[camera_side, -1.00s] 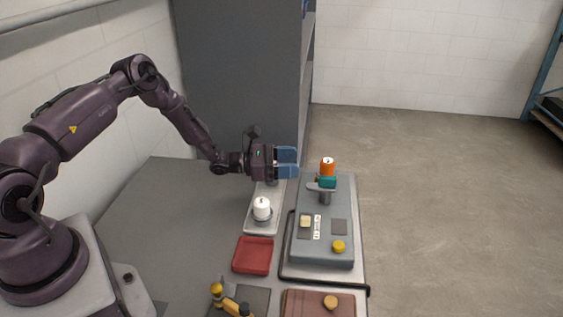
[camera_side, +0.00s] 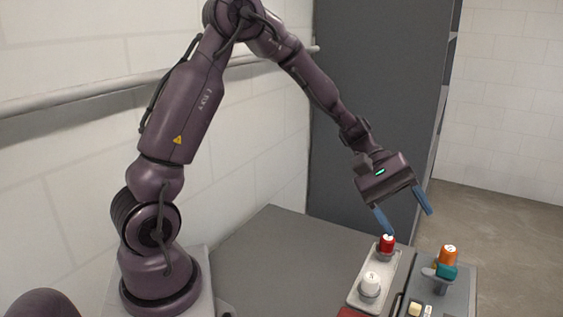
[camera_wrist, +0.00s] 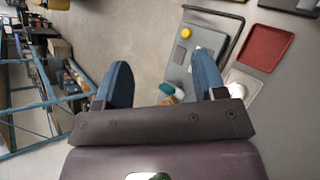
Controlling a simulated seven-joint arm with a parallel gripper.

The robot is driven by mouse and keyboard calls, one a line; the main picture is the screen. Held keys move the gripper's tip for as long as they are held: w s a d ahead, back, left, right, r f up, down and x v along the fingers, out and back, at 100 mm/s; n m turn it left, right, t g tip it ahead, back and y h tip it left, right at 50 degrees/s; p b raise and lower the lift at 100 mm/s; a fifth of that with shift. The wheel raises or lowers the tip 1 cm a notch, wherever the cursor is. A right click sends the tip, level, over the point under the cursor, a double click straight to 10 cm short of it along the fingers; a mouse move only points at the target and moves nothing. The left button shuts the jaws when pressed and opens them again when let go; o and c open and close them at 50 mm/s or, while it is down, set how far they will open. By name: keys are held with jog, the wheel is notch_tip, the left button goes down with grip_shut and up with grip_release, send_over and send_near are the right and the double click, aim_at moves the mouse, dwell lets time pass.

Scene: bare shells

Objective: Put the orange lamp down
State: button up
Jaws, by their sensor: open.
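The orange lamp (camera_side: 449,252) is a short orange cylinder with a pale top. It stands upright on a teal piece (camera_side: 446,271) at the far end of a grey unit (camera_side: 458,295). In the wrist view a small orange patch (camera_wrist: 166,88) shows low between my fingers, partly hidden by the gripper body. My gripper (camera_side: 410,223) is open and empty, its blue fingers spread and pointing down. It is above and to the left of the orange lamp, apart from it. One fingertip appears close to the red lamp (camera_side: 387,243); contact cannot be told.
The red lamp and a white lamp (camera_side: 370,281) stand on a pale tray (camera_side: 359,296) left of the grey unit. A yellow knob (camera_wrist: 186,33) is on the unit. A red tray (camera_wrist: 266,47) lies beside it. The tabletop (camera_side: 270,262) left of the trays is clear.

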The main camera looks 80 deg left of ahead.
jog(key=s+a+r+m+t+y, duration=0.1)
jog(key=s+r+m+y, duration=0.4)
jog(key=s, duration=0.5)
jog(key=s+a+r+m+t+y, duration=0.1)
jog(key=s+r+m+y, duration=0.4)
jog(key=s, duration=0.5)
jog(key=shift+s+a+r+m+t, duration=0.15)
jog(key=shift+s+a+m+t, duration=0.35)
jog(key=shift+m, duration=0.6)
jog(key=shift+o, duration=0.2)
jog(key=shift+w, duration=0.15)
